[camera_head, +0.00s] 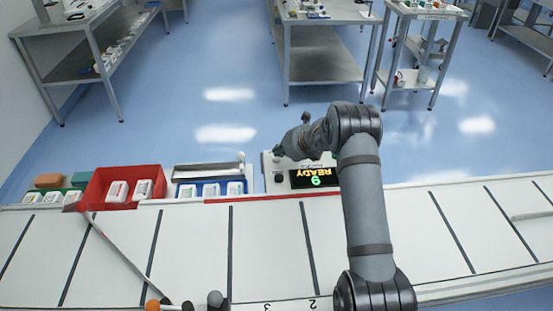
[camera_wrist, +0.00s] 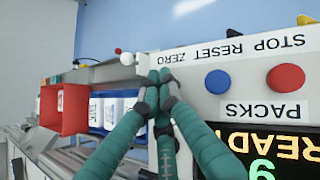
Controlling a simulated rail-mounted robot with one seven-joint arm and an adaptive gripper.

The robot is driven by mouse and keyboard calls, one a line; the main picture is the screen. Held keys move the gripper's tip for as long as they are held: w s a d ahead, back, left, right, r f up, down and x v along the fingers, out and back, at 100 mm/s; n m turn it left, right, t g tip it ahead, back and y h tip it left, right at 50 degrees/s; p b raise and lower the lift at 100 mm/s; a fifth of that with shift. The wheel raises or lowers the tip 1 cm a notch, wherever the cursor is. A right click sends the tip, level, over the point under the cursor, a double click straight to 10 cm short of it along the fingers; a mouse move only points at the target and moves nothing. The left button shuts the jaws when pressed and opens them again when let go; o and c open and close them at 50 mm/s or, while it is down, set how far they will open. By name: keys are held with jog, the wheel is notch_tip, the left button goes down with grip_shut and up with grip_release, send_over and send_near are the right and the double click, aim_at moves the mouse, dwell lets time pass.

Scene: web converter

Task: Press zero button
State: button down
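A white control panel (camera_wrist: 255,60) carries the labels STOP, RESET and ZERO, which appear inverted in the wrist view. A red button (camera_wrist: 285,77) sits by STOP and a blue button (camera_wrist: 217,82) by RESET. The ZERO label (camera_wrist: 174,57) shows just beyond my fingertips; the button by it is hidden behind them, and I cannot tell if they touch it. My gripper (camera_wrist: 160,76) is shut, its teal fingers together at the tips and empty. In the head view my gripper (camera_head: 279,151) is over the panel (camera_head: 270,187), whose display (camera_head: 313,178) reads READY with a green digit.
Left of the panel are a blue tray of white packs (camera_head: 210,182) and a red bin (camera_head: 99,177) with white packs. A white ball-ended lever (camera_wrist: 127,58) is close left of my fingertips. A segmented white conveyor (camera_head: 190,235) runs along the front. Tables stand farther back.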

aim_at(280, 158)
jog(key=shift+f+b, duration=0.6)
dwell(0.7)
dwell(0.4)
jog(key=shift+r+p, duration=0.9)
jog(key=shift+r, duration=0.15)
notch_tip(280, 158, up, 5)
jog(key=p, duration=0.4)
jog(key=shift+r+p, duration=0.1)
jog(key=shift+p, duration=0.2)
jog(key=shift+d, duration=0.1)
